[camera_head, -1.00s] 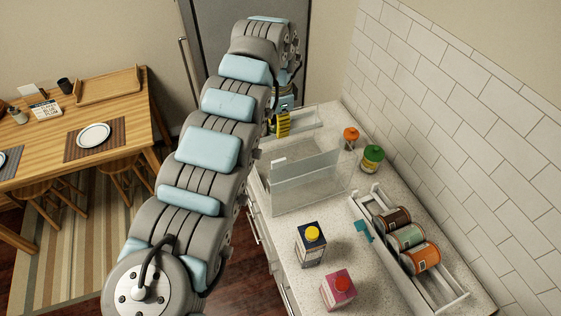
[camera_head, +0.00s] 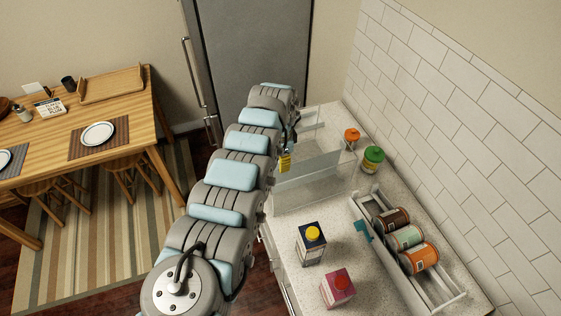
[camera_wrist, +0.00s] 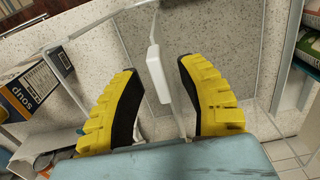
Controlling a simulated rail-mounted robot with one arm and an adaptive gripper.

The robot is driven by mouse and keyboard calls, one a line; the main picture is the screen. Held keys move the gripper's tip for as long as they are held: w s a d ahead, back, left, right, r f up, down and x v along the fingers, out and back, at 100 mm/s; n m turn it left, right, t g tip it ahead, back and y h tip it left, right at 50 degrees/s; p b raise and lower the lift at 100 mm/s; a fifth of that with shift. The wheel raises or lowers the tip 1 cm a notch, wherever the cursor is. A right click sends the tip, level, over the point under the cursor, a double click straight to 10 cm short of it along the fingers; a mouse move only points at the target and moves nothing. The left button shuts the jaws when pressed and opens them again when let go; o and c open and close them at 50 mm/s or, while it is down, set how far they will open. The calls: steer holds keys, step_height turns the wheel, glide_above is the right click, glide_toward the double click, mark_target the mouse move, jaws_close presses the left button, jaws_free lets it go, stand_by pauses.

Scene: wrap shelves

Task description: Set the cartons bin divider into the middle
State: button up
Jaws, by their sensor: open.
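The clear bin (camera_head: 315,192) stands on the counter, with see-through walls that are hard to tell apart from the panel in it. In the wrist view a thin clear divider with a white grip tab (camera_wrist: 157,72) on its edge runs between my fingers. My gripper (camera_wrist: 160,100) is open, one yellow finger on each side of the tab, with gaps to it. In the head view one yellow finger (camera_head: 285,162) shows by the bin's left side; the rest is hidden by my arm.
Orange-lidded (camera_head: 352,138) and green-lidded (camera_head: 372,159) jars stand right of the bin. A white rack (camera_head: 443,293) with 3 cans lies along the tiled wall. A small teal piece (camera_head: 363,231) is at its left side. A fridge (camera_head: 250,60) stands behind.

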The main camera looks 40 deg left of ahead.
steer(key=shift+f, duration=0.35)
jaws_close()
